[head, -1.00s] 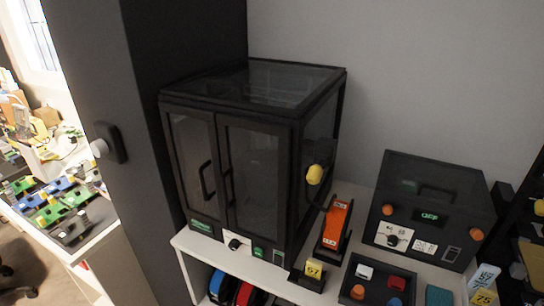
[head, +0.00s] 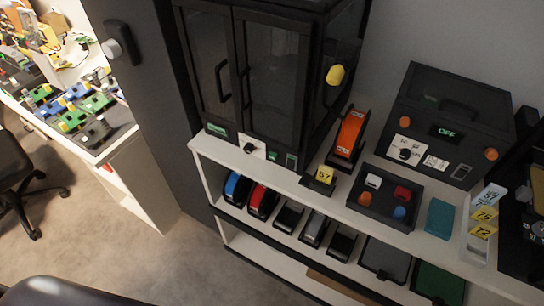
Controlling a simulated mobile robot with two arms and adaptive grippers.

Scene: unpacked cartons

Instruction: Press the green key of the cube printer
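A black box-shaped machine (head: 285,75) with two glazed doors stands on the white shelf; it looks like the cube printer. Its doors are shut and its top is cut off by the frame. Along its lower front edge are a green label (head: 217,131), a white panel with a black knob (head: 251,148), a dark block beside the knob, and a small green-and-grey switch-like part (head: 291,161). I cannot tell for certain which of the green parts is the key. Neither of my grippers is in view.
A black lidded box marked OFF (head: 446,131) stands to the right. Between are an orange device (head: 350,134) and a tray with coloured knobs (head: 385,222). Several devices fill the lower shelf. Open floor (head: 180,255) lies left, with an office chair (head: 18,178).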

